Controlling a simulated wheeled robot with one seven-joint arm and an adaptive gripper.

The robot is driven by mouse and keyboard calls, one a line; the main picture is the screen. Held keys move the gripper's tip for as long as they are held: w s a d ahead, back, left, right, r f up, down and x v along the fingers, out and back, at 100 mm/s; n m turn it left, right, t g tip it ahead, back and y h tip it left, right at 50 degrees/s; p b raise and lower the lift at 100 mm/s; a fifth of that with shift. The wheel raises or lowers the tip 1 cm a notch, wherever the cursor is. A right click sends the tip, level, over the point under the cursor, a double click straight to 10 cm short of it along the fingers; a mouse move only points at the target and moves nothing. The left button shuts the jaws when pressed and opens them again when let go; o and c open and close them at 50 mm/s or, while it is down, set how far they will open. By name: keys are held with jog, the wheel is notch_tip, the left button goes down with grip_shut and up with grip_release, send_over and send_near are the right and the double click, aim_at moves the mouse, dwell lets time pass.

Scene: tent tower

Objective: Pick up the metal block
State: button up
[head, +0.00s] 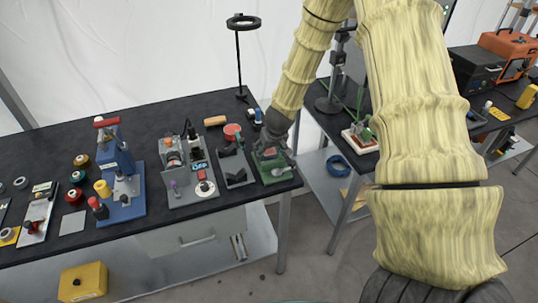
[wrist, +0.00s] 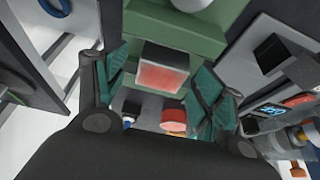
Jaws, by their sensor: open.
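The metal block (wrist: 163,73) shows in the wrist view as a small grey block with a reddish face, against a green fixture (wrist: 150,25). My gripper (wrist: 161,88) is open, with one teal-padded finger on each side of the block. Gaps show between the fingers and the block. In the head view my gripper (head: 271,150) is down at the green fixture (head: 275,174) on the right end of the dark bench. There the block is mostly hidden by the gripper, with only a small reddish patch showing.
A grey V-shaped holder (head: 236,167) stands close left of the fixture. A grey device with dials (head: 188,172) and a blue press (head: 122,185) stand farther left. A ring lamp (head: 241,55) rises behind. The bench's right edge is close, with a gap before the second table.

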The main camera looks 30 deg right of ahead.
jog(key=c, duration=1.3)
jog(key=shift+o, duration=0.2)
